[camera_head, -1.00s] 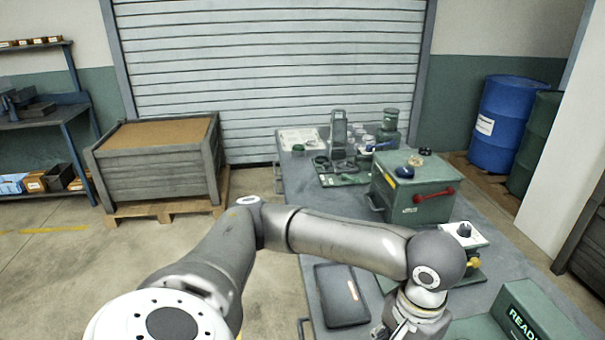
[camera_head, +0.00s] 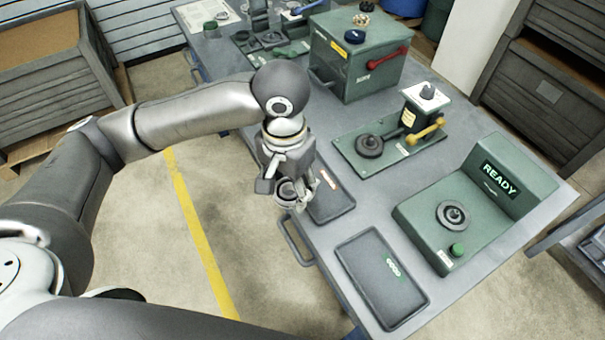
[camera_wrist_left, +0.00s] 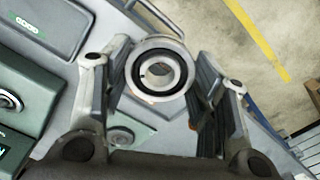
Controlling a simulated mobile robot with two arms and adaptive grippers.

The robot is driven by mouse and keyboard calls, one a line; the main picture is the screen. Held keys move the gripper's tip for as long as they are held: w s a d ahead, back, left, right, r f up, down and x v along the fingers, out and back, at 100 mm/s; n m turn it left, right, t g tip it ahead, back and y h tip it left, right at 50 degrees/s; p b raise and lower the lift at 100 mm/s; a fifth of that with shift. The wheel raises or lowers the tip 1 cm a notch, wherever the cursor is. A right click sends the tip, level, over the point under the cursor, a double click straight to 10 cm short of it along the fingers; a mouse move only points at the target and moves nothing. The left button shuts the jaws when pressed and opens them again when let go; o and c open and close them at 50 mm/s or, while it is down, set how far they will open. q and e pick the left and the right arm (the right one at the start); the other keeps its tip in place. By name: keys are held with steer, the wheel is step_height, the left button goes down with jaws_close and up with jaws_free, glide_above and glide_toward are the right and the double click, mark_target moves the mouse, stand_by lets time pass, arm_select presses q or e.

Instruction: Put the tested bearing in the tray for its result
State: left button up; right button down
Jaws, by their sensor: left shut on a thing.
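My left gripper (camera_head: 287,188) is shut on a bearing (camera_head: 288,190), a metal ring with a dark inner band. The bearing (camera_wrist_left: 160,74) shows between the fingers in the left wrist view. In the head view it appears at the table's left edge, beside a dark tray with a red-orange mark (camera_head: 333,203), which the gripper partly covers. A second dark tray with a green mark (camera_head: 372,290) lies nearer the front, bare inside. It also shows in the left wrist view (camera_wrist_left: 60,38). The green tester (camera_head: 420,222) displays READY. My right gripper is out of view.
A green plate with a press-like fixture and yellow handle (camera_head: 375,165) stands behind the trays. A green box with a red lever (camera_head: 350,75) is farther back. A table handle (camera_head: 298,242) juts out at the left edge. Bare tabletop lies between trays and tester.

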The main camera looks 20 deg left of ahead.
arm_select(q)
steer(key=w+d+m, duration=0.1)
steer(key=d+m, duration=0.3)
steer(key=d, duration=0.4)
steer(key=p, duration=0.1)
glide_above(331, 199)
steer(key=a, duration=0.3)
step_height(331, 199, down, 3)
steer(key=shift+m, duration=0.3)
steer(key=w+f, duration=0.1)
steer(key=w+a+f, duration=0.1)
steer(key=f, duration=0.1)
steer(key=w+a+f+p, duration=0.1)
steer(key=f, duration=0.1)
steer(key=shift+f, duration=0.1)
steer(key=shift+w+a+f, duration=0.2)
steer(key=shift+w+f, duration=0.15)
steer(key=shift+f, duration=0.15)
step_height(331, 199, down, 3)
steer(key=shift+a+r+p, duration=0.1)
steer(key=shift+p, duration=0.8)
steer(key=shift+w+f, duration=0.1)
steer(key=shift+f, duration=0.15)
steer(key=o, duration=1.2)
steer(key=shift+f, duration=0.15)
steer(key=shift+c, duration=0.2)
